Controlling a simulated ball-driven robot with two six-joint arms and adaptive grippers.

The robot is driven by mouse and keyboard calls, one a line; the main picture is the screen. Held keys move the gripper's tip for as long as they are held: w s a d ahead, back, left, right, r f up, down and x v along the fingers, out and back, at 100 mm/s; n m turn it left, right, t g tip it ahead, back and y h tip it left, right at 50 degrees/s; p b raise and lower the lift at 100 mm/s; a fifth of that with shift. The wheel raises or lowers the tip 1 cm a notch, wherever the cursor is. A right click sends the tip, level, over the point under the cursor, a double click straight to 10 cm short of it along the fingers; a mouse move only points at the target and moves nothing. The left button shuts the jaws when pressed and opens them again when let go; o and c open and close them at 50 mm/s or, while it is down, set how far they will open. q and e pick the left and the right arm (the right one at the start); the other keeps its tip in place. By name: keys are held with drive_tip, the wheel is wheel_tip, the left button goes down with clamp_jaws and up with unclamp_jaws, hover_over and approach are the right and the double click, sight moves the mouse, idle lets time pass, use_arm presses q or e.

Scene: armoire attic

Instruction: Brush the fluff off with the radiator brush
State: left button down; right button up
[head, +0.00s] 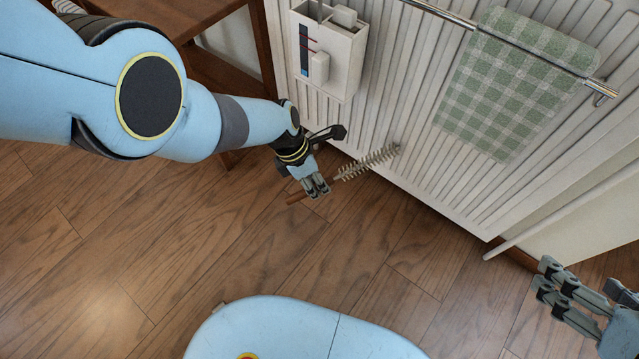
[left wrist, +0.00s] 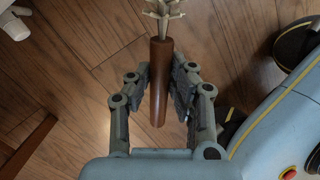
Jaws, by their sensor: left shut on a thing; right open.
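The radiator brush (head: 368,162) has a brown wooden handle and a pale bristled head on a shaft. My left gripper (head: 318,192) is shut on its handle, which shows between the fingers in the left wrist view (left wrist: 161,85). In the head view the bristled head points up and right, its tip close in front of or against the lower part of the white radiator (head: 400,130); I cannot tell if they touch. My right gripper (head: 562,285) is open and empty at the lower right. I cannot make out any fluff.
A green checked towel (head: 515,85) hangs over a metal rail (head: 455,18) on the radiator. A white holder box (head: 328,48) hangs at its upper left. A brown wooden piece of furniture (head: 255,45) stands at the left. The wooden floor (head: 240,250) is clear.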

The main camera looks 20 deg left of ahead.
use_arm(q)
drive_tip(key=shift+w+a, duration=0.1)
drive_tip(key=shift+a, duration=0.05)
drive_tip(key=a, duration=0.1)
drive_tip(key=w+a, duration=0.1)
drive_tip(key=a, duration=0.1)
drive_tip(key=shift+a, duration=0.1)
idle(0.6)
drive_tip(key=shift+w+a+b, duration=0.1)
drive_tip(key=shift+b, duration=0.2)
drive_tip(key=a, duration=0.1)
drive_tip(key=w+a, duration=0.1)
drive_tip(key=a+b, duration=0.1)
drive_tip(key=a, duration=0.1)
drive_tip(key=shift+w+a+r, duration=0.1)
drive_tip(key=shift+w, duration=0.2)
idle(0.6)
